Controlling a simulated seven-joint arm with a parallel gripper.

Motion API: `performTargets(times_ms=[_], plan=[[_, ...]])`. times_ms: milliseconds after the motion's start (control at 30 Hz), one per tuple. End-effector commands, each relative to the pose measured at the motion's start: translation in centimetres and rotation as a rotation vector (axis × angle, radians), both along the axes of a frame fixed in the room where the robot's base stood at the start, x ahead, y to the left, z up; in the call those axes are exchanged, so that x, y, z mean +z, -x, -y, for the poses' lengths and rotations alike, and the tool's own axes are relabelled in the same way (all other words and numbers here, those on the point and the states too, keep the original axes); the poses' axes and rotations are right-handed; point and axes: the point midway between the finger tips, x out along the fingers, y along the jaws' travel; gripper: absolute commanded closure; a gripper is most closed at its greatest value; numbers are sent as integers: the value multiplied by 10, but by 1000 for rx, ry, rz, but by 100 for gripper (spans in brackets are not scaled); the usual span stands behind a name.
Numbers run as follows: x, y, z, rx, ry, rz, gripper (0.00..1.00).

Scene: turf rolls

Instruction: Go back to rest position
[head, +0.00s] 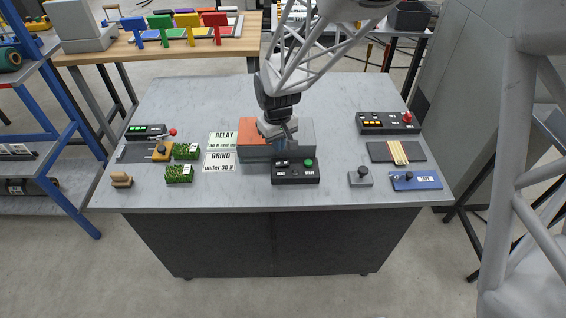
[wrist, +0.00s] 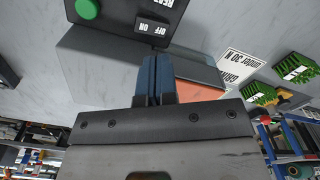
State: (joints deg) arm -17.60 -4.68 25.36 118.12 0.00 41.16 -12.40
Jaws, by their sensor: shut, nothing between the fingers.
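My gripper (head: 291,143) hangs low over the middle of the grey table (head: 190,100), just behind the black box with a green button (head: 296,172). Its blue fingers are shut together with nothing between them, as the wrist view also shows (wrist: 153,75). A grey and orange block (head: 252,134) stands right at the gripper; I cannot tell whether the fingers touch it. In the wrist view the black box (wrist: 125,18) shows "ON", "OFF" and "RESET" labels at the top.
Two turf pieces (head: 179,174) lie left, beside the RELAY (head: 222,140) and GRIND (head: 219,162) cards. The table's back is clear.

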Motion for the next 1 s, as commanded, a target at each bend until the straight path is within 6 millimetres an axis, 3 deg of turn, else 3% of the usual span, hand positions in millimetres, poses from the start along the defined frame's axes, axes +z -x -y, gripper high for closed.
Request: performTargets(times_ms=[767,1000], plan=[[9,0,0,-1,0,0,100],[26,8,12,-26,-4,14,100]])
